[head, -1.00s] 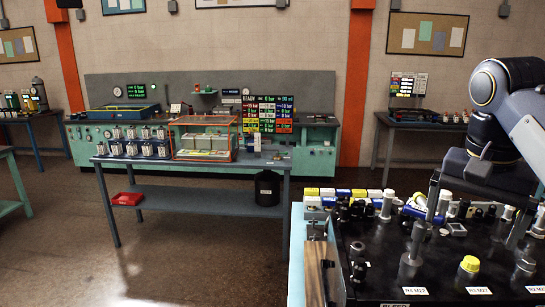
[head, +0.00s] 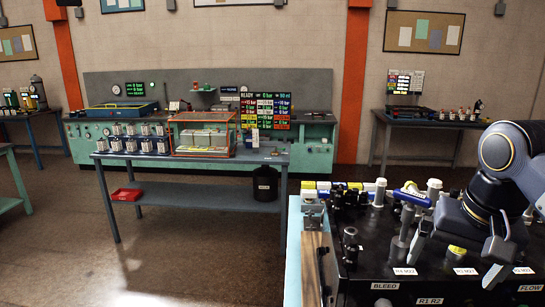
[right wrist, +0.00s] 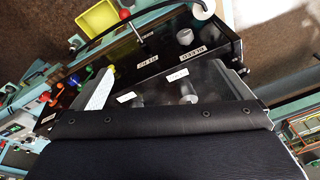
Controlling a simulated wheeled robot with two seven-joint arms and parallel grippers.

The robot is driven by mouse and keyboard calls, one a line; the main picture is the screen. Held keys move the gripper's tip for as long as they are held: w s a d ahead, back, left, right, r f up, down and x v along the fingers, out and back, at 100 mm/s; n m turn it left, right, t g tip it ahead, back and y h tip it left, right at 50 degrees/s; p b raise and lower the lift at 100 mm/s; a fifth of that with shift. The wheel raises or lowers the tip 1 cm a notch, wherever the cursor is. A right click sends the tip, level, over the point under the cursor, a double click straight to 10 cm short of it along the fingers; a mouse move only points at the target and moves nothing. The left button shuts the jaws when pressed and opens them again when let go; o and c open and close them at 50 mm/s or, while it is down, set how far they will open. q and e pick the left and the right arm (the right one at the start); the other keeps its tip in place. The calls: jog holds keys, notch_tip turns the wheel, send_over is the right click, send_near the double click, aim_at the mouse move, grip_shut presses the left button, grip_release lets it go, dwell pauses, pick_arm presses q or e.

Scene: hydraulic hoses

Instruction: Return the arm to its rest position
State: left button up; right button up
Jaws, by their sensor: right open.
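My right arm (head: 510,160) comes in from the right in the head view. Its right gripper (head: 450,272) hangs over the black bench panel, with two grey fingers spread apart and nothing visible between them. A yellow-topped fitting (head: 457,252) shows on the panel behind the gap. In the right wrist view, the gripper's dark body covers the bottom, and the panel (right wrist: 150,70) with its BLEED label lies beyond it. I cannot tell from these views whether the fingers touch the panel. My left gripper is not in view.
Several dark and grey fittings (head: 350,243) stand at the panel's left. A blue-handled part (head: 412,197) and white and yellow blocks (head: 318,186) line its back. Floor between is clear.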

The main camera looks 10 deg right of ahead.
jog(key=s+a+f+n+t+y+b, duration=0.1)
jog(key=s+a+f, duration=0.2)
jog(key=f, duration=0.4)
jog(key=s+a+f+n+t+y+b, duration=0.1)
jog(key=s+a+f+n, duration=0.1)
jog(key=f, duration=0.6)
jog(key=s+a+f+n+t+y+b, duration=0.1)
jog(key=s+a+f+y, duration=0.1)
jog(key=s+a+f, duration=0.3)
notch_tip(320, 180, down, 4)
jog(key=shift+a+r+n, duration=0.25)
jog(key=shift+a+n, duration=0.15)
jog(key=shift+a, duration=0.35)
